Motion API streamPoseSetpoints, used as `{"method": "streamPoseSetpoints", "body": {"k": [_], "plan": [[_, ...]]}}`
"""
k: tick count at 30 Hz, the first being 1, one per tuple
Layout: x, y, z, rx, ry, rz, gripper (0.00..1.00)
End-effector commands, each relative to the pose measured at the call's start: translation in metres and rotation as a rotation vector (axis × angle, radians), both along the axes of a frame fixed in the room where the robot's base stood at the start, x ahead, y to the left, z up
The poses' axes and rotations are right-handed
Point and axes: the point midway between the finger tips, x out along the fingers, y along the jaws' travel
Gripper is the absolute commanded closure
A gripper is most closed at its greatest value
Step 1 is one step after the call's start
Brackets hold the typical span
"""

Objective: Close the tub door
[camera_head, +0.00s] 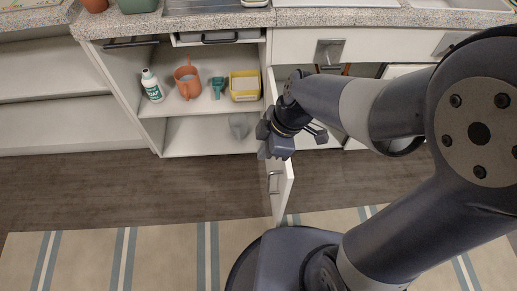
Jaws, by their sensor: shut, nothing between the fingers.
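No washer or tub shows in this view. A white cabinet door (281,193) stands swung open toward me, seen nearly edge-on, with a metal handle (275,182) on its left face. My gripper (274,146) is shut and empty, at the door's upper edge. I cannot tell whether it touches the door. My arm covers part of the cabinet to the right of the door.
The open cabinet (155,110) holds a white bottle (152,86), an orange jug (187,80), a teal scoop (217,86), a yellow container (244,86) and a grey item (239,126). Bare floor (130,190) and a striped rug (150,250) lie in front.

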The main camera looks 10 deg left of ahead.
Motion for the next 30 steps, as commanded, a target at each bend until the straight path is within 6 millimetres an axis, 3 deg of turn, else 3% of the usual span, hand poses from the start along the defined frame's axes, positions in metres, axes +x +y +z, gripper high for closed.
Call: {"method": "streamPoseSetpoints", "body": {"k": [5, 18, 24, 30], "plan": [[-0.002, 0.006, -0.014, 0.002, 0.001, 0.017, 1.00], [-0.010, 0.035, -0.099, -0.001, 0.003, 0.016, 1.00], [-0.002, 0.009, -0.099, 0.002, -0.002, 0.008, 1.00], [0.001, -0.002, -0.101, 0.002, -0.003, 0.012, 1.00]]}}
